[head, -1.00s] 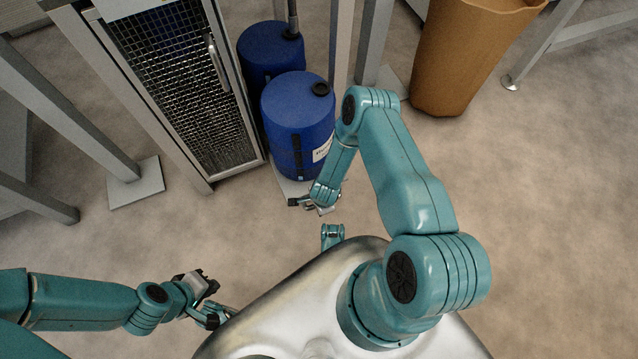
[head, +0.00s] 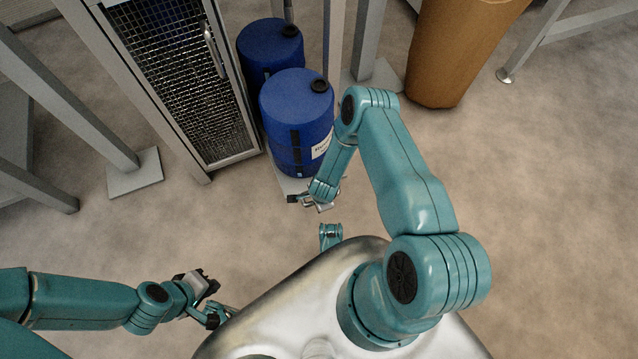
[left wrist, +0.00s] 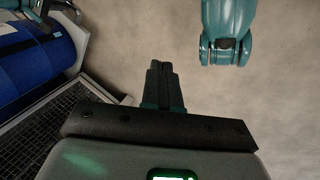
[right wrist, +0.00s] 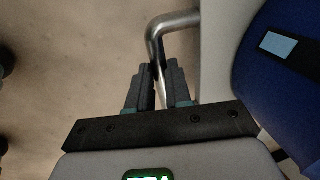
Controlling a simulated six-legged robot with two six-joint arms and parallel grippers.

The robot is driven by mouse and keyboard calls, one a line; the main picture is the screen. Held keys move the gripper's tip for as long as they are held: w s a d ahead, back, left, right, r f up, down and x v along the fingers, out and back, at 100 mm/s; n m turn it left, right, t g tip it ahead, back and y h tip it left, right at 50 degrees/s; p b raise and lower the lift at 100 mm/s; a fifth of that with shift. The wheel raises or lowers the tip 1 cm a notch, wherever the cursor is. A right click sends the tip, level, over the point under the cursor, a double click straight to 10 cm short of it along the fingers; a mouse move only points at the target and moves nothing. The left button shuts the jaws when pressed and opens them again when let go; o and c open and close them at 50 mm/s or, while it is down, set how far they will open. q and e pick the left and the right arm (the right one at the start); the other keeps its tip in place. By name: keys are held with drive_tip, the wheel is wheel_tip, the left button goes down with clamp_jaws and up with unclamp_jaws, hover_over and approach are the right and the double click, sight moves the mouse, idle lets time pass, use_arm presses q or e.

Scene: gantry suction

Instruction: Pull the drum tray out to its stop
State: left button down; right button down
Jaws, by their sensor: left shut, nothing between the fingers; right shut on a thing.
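The drum tray (head: 289,186) is a light grey plate whose front edge shows under the front blue drum (head: 297,120). A second blue drum (head: 268,45) stands behind it. In the right wrist view, a bent metal handle (right wrist: 172,24) runs along the tray (right wrist: 214,45). My right gripper (head: 320,206) is at the tray's front, and its fingers (right wrist: 160,72) are shut on the handle. My left gripper (head: 222,318) is shut and empty, low at the left, apart from the tray; its closed fingers show in the left wrist view (left wrist: 161,72).
A mesh-door cabinet (head: 180,85) stands just left of the drums. Grey frame posts with a foot plate (head: 135,174) are farther left. An orange-brown bin (head: 455,55) stands at the back right. The floor (head: 530,210) at the right is clear.

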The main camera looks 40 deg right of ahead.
drive_tip(key=c, duration=1.2)
unclamp_jaws()
drive_tip(key=shift+s+a, duration=0.1)
drive_tip(key=shift+s, duration=0.35)
drive_tip(key=shift+o, duration=0.7)
use_arm(q)
drive_tip(key=shift+w, duration=0.1)
use_arm(e)
drive_tip(key=shift+w, duration=0.15)
use_arm(q)
wheel_tip(320, 180, up, 7)
drive_tip(key=s+d+p, duration=0.1)
drive_tip(key=p, duration=0.6)
drive_tip(key=shift+s+d+m+g, duration=0.2)
drive_tip(key=shift+s+m+g, duration=0.1)
drive_tip(key=shift+g, duration=0.1)
use_arm(e)
drive_tip(key=v, duration=1.6)
drive_tip(key=shift+w+r, duration=0.15)
drive_tip(key=shift+r, duration=0.05)
